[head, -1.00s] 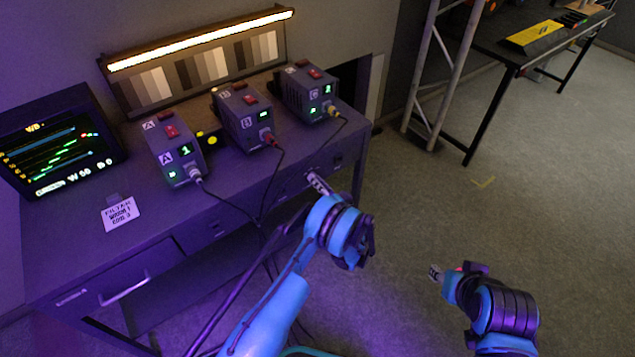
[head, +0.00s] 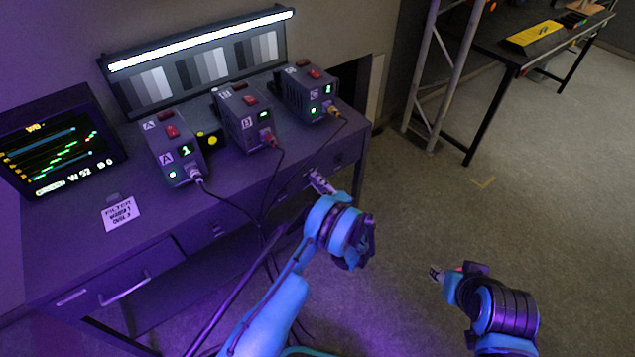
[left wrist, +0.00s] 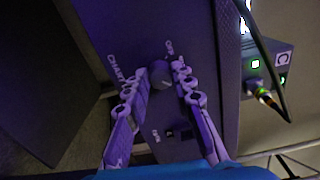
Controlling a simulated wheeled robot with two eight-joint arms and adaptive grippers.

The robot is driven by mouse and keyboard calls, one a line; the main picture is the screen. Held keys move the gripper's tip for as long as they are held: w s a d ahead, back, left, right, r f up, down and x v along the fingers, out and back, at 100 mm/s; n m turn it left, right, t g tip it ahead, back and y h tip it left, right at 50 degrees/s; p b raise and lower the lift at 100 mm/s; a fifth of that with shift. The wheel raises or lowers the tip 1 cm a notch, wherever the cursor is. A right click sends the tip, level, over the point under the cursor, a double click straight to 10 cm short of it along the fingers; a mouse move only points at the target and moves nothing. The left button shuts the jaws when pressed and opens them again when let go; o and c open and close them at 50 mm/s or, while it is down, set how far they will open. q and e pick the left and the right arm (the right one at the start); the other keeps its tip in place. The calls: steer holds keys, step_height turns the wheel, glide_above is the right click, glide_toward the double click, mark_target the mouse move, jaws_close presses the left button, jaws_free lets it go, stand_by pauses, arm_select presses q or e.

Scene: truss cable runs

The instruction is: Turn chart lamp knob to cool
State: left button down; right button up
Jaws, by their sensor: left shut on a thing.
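The chart lamp knob (left wrist: 161,75) is a small round dark knob on the desk's front panel, beside lettering that starts with "CHART". My left gripper (left wrist: 160,80) is shut on it, with one finger on each side. In the head view the left gripper (head: 314,176) is at the desk front, below unit C, and hides the knob there. The chart lamp (head: 200,40) is a long bar above the grey-scale chart (head: 203,66), lit cool white. My right gripper (head: 436,273) hangs over the floor, away from everything; its jaw opening is too small to tell.
Units A (head: 174,150), B (head: 244,118) and C (head: 305,92) stand on the desk (head: 75,235) with cables hanging over its front edge. A monitor (head: 55,140) and a filter card (head: 119,214) are at the left.

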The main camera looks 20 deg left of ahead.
arm_select(q)
steer(key=shift+m, duration=0.7)
steer(key=c, duration=1.3)
jaws_free()
steer(key=v, duration=1.2)
